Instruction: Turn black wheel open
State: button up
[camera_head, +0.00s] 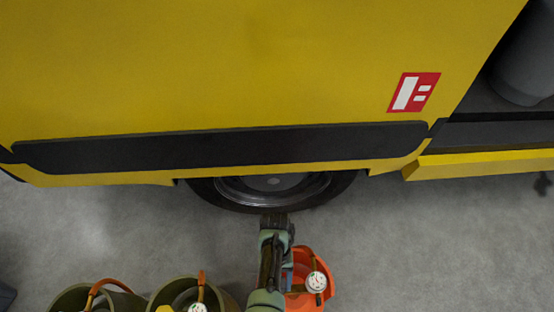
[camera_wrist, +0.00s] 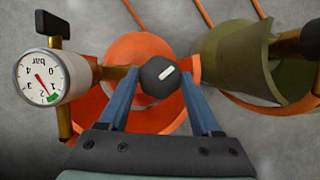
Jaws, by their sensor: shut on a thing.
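The black wheel (camera_wrist: 158,76) is a round dark knob with a short white mark, tilted slightly up to the right in the wrist view. It sits on brass pipework (camera_wrist: 110,73) in front of an orange bucket (camera_wrist: 140,46). The blue fingers of my gripper (camera_wrist: 160,84) are shut on the wheel from both sides. A white round gauge (camera_wrist: 38,77) marked bar is left of the wheel, upside down; its red needle points toward a green patch. It also shows in the head view (camera_head: 316,281). There, my arm hides the wheel and fingertips.
An olive bucket (camera_wrist: 238,55) with brass and black fittings stands close right of the wheel in the wrist view. In the head view, olive buckets (camera_head: 157,293) stand left of my arm. A yellow vehicle (camera_head: 210,65) with a tire (camera_head: 240,205) stands beyond. Grey floor (camera_head: 430,240) is clear at right.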

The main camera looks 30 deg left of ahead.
jog(key=n+t, duration=0.1)
jog(key=n, duration=0.2)
jog(key=n+h+p, duration=0.1)
jog(key=n, duration=0.2)
jog(key=shift+s+t+h, duration=0.2)
jog(key=shift+t+h, duration=0.1)
jog(key=shift+t, duration=0.1)
jog(key=shift+p, duration=0.3)
jog(key=o, duration=1.4)
jog(key=shift+a, duration=0.1)
jog(key=p+v, duration=0.4)
jog(key=v, duration=0.9)
jog(key=shift+s, duration=0.1)
